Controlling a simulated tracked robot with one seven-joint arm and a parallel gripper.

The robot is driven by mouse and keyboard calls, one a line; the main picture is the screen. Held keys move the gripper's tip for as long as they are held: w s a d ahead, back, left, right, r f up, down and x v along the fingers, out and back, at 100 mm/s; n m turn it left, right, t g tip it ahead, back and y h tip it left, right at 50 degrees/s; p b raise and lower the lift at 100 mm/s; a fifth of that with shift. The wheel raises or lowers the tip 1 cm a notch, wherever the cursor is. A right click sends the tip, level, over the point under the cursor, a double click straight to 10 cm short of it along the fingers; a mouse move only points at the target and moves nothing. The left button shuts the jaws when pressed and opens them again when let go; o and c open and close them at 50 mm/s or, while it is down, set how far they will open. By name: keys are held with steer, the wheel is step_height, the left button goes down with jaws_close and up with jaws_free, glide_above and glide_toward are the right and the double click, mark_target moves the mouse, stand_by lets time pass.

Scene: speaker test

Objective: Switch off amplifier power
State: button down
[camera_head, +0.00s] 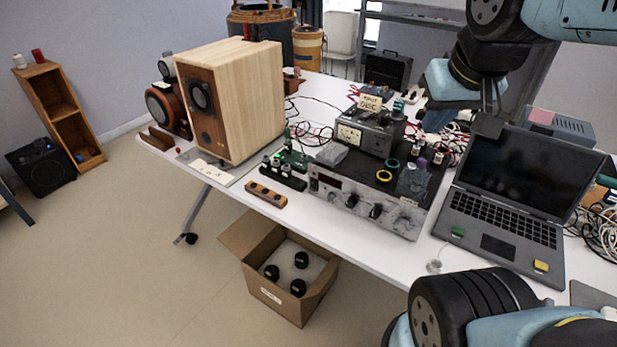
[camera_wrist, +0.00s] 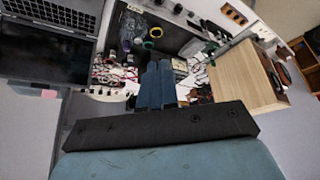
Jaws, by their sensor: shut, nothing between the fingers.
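The amplifier (camera_head: 392,216) is a wide black unit with a worn silver front panel, standing on the white table. Its front carries dark knobs (camera_head: 376,211) and a dark display area at the left; I cannot make out which control is the power switch. Jars and rings sit on its top. It also shows in the wrist view (camera_wrist: 181,42), near the top. My gripper (camera_head: 490,106) is shut and empty, raised above the back of the table near the laptop screen, apart from the amplifier. Its blue fingers show in the wrist view (camera_wrist: 158,70).
An open laptop (camera_head: 520,165) stands right of the amplifier. A large wooden speaker (camera_head: 250,95) stands left. An open cardboard box (camera_head: 262,292) with black round parts lies on the floor below.

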mark_target(314, 185)
steer(key=w+a+f+n+g, duration=0.1)
steer(key=w+a+f+n, duration=0.3)
steer(key=w, duration=0.5)
steer(key=w+a+f+n+h, duration=0.1)
steer(key=w+a+f+n, duration=0.2)
steer(key=a+f, duration=0.6)
steer(key=w+a+f+n+g+h, duration=0.1)
steer(key=w+a+f+n, duration=0.2)
steer(key=w+a+f, duration=0.4)
step_height(314, 185, down, 6)
steer(key=a, duration=0.2)
steer(key=shift+w+a+r+g, duration=0.2)
steer(key=shift+a+r+g, duration=0.05)
steer(key=shift+a+g, duration=0.1)
steer(key=x, duration=1)
steer(key=shift+w+d+f, duration=0.1)
steer(key=shift+d, duration=0.1)
steer(key=shift+w+d, duration=0.65)
steer(key=shift+w, duration=0.2)
steer(key=shift+w+d+f, duration=0.15)
steer(key=shift+w+d, duration=0.35)
steer(key=shift+w, duration=0.2)
